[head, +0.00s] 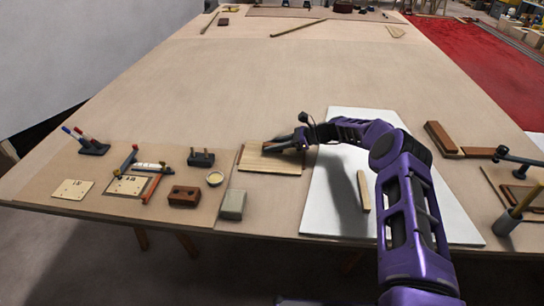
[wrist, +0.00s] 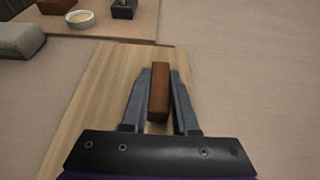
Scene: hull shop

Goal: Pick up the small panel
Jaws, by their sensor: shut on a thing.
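The small panel, a light wooden board (head: 262,165), is in the middle of the near table in the head view. It also shows beneath my fingers in the wrist view (wrist: 98,100). My gripper (head: 270,147) is over the panel, and in the wrist view its two fingers (wrist: 161,72) are shut on a reddish-brown block (wrist: 159,95). The block stands over the panel's face; I cannot tell whether it is fixed to it as a handle. A thin brown strip shows along the panel's far edge. Whether the panel is clear of the table is unclear.
A grey block (head: 232,205), a small round dish (head: 214,178), a brown block with holes (head: 184,196) and a dark two-peg stand (head: 201,159) are left of the panel. A white sheet (head: 330,205) with a wooden bar (head: 363,190) lies right.

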